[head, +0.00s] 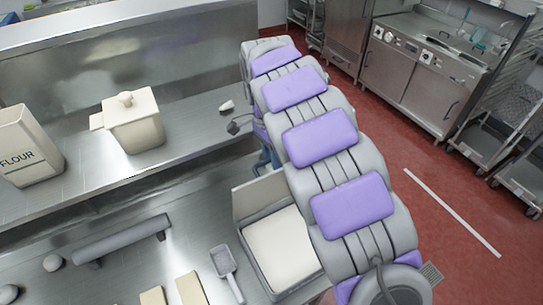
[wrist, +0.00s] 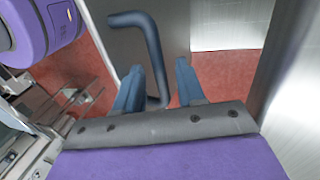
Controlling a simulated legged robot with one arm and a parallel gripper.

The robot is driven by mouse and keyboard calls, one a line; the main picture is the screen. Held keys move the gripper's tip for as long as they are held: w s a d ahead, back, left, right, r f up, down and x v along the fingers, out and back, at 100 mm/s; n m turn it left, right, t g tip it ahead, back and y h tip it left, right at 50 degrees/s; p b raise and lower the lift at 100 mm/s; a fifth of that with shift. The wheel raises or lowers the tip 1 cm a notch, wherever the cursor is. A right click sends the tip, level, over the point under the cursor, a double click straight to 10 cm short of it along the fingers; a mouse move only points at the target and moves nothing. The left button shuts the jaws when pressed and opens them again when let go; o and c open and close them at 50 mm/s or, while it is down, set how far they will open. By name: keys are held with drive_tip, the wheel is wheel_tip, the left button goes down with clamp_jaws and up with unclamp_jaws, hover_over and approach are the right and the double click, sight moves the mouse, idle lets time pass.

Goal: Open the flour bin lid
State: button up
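The flour bin (head: 245,262) is a grey box with white flour in it, at the lower middle of the head view. Its lid (head: 257,196) appears as a pale panel standing raised along the bin's far edge. My gripper (head: 268,158) is beyond that panel, mostly hidden by my arm; only some blue finger shows. In the wrist view, the two blue fingers of my gripper (wrist: 160,80) are apart. A bent grey-blue handle (wrist: 153,50) reaches down between them, close to the left finger. I cannot tell whether they touch.
A scoop (head: 226,268) lies left of the bin. A FLOUR canister (head: 25,150) and a cream lidded pot (head: 134,122) stand on the shelf. Red floor (head: 430,205) is open to the right.

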drive_tip(key=shift+a, duration=0.1)
drive_tip(key=p+v, duration=1)
drive_tip(key=v, duration=0.7)
drive_tip(key=shift+p, duration=0.3)
drive_tip(key=shift+w+a+r, duration=0.1)
